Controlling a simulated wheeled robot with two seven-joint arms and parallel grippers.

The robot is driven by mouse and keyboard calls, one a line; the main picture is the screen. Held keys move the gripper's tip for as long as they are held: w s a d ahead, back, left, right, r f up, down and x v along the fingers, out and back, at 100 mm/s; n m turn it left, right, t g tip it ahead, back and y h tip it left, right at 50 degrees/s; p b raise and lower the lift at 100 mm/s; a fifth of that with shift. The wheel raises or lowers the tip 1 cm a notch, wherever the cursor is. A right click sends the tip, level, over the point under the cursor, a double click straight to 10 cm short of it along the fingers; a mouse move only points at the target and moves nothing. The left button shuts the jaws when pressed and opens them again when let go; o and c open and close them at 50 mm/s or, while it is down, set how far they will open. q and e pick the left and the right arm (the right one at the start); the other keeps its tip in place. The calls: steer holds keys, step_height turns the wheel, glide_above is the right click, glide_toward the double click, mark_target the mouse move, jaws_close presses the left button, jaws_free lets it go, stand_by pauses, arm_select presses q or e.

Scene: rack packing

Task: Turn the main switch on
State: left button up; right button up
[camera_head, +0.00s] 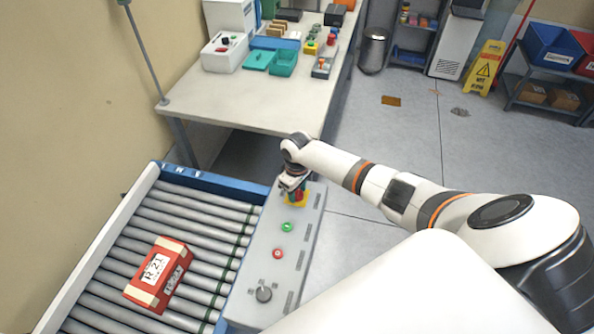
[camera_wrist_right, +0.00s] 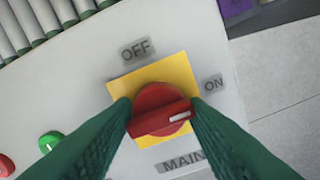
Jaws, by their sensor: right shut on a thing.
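The main switch is a red rotary knob (camera_wrist_right: 159,108) on a yellow plate (camera_wrist_right: 181,69), labelled MAIN, with OFF and ON marks beside it. In the right wrist view, the white line on its handle points to the right, a little below the ON label (camera_wrist_right: 214,83). My right gripper (camera_wrist_right: 161,116) is shut on the knob's handle, with a green finger on each side. In the head view, my right gripper (camera_head: 294,186) is over the far end of the grey control panel (camera_head: 259,244) and hides most of the switch. My left gripper is not in view.
A green button (camera_head: 287,227), a red button (camera_head: 278,254) and a black selector knob (camera_head: 264,294) sit nearer on the panel. A roller conveyor (camera_head: 205,205) carries a red box (camera_head: 172,262) at left. A table (camera_head: 235,105) stands beyond.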

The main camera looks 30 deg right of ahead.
mark_target(298, 192)
stand_by(0.5)
steer(key=o, duration=0.9)
step_height(298, 192, up, 12)
steer(key=b, duration=0.1)
steer(key=shift+s+f, duration=0.1)
